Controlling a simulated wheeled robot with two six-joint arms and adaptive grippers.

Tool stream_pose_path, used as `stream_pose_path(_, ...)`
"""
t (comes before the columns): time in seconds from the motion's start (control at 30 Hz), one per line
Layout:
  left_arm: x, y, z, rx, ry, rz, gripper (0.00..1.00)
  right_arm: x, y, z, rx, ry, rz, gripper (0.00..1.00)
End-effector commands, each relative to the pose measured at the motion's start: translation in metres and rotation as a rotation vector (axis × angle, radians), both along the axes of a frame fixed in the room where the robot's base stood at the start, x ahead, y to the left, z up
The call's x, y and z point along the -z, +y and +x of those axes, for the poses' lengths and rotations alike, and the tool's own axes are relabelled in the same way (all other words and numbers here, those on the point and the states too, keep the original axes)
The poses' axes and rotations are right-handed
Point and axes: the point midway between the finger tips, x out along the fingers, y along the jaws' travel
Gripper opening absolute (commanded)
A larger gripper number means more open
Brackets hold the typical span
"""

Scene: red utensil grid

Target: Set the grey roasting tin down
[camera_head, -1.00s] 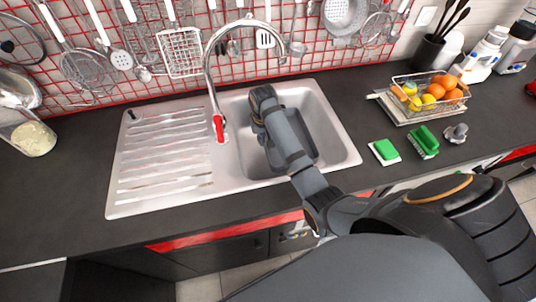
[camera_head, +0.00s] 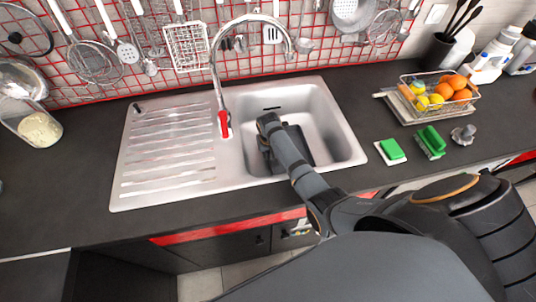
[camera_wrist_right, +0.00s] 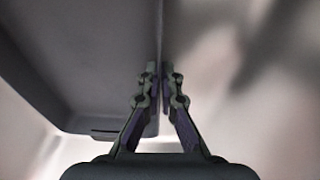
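The grey roasting tin (camera_head: 303,148) is in the sink basin, partly hidden behind my right arm in the head view. In the right wrist view, the tin (camera_wrist_right: 85,60) fills the left side, with its wall running up to the fingers. My right gripper (camera_wrist_right: 160,78) has its fingers close together on either side of the tin's wall and is shut on it. In the head view my forearm hides the fingertips. I cannot tell whether the tin touches the basin floor. My left gripper is not in view.
The steel sink (camera_head: 345,150) has a ribbed drainboard (camera_head: 170,150) on its left. The tap (camera_head: 215,80) with a red handle stands behind. A green sponge (camera_head: 391,149), a green brush (camera_head: 431,141) and a wire fruit basket (camera_head: 437,97) stand on the right counter.

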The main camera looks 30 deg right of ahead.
Motion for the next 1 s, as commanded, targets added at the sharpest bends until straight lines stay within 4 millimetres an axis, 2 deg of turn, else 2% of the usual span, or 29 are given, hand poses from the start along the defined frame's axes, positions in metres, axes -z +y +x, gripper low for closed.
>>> stream_pose_path(0.2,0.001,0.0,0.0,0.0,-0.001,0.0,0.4,0.001,0.0,0.001,0.0,-0.003,-0.001,0.0)
stream_pose_path(0.4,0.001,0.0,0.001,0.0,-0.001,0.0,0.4,0.002,0.0,0.0,0.0,0.0,0.0,0.28)
stream_pose_path(0.7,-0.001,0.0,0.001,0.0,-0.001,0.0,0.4,-0.001,0.0,0.0,0.0,0.0,0.0,0.28)
stream_pose_path(0.83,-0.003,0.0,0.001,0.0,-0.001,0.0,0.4,-0.017,0.001,-0.001,0.0,-0.003,0.0,0.28)
stream_pose_path(1.0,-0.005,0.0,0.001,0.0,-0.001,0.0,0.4,-0.059,0.003,-0.007,0.0,-0.005,0.001,0.28)
